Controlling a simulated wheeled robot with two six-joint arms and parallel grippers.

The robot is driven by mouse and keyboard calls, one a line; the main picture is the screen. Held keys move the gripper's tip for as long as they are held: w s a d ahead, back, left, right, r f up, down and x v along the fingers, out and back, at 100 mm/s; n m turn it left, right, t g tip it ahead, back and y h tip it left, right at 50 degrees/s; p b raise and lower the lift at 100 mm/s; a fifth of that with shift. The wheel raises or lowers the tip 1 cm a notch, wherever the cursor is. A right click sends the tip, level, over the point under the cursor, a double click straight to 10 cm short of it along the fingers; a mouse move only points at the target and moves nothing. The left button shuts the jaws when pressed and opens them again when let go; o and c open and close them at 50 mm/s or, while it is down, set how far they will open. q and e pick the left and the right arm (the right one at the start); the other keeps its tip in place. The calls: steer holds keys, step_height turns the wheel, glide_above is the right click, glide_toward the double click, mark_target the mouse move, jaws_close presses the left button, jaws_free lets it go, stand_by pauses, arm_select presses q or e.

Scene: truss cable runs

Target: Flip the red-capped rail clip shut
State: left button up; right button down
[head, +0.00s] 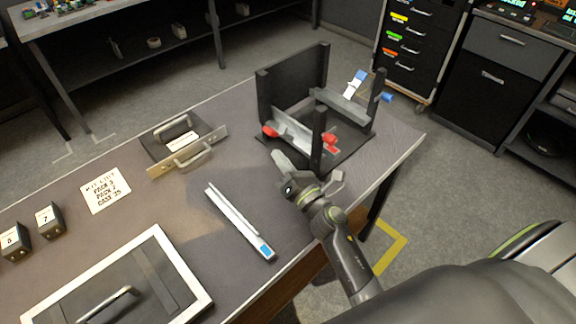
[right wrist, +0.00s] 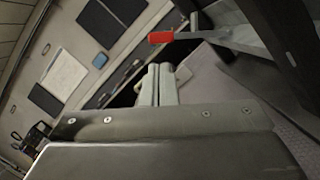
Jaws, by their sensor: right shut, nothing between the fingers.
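A dark truss frame (head: 290,78) stands at the right end of the table. A pale grey rail piece (head: 294,134) runs low through it, with a red cap (head: 270,131) at its left end. A second red part (head: 331,141) sits by the front post. In the right wrist view a red cap (right wrist: 160,37) ends a grey bar that reaches away to the right; I cannot tell how far the clip is open. My right gripper (head: 280,160) is shut and empty, in front of the frame, just below the left red cap. Its fingers (right wrist: 156,85) appear apart from the red cap.
A white channel with a blue end (head: 238,220) lies on the table, left of my right arm. Blue-capped parts (head: 386,97) are at the frame's far right.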

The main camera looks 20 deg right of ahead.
mark_target(280, 130)
steer(key=x, duration=0.4)
steer(key=shift+w, duration=0.35)
steer(key=shift+r, duration=0.15)
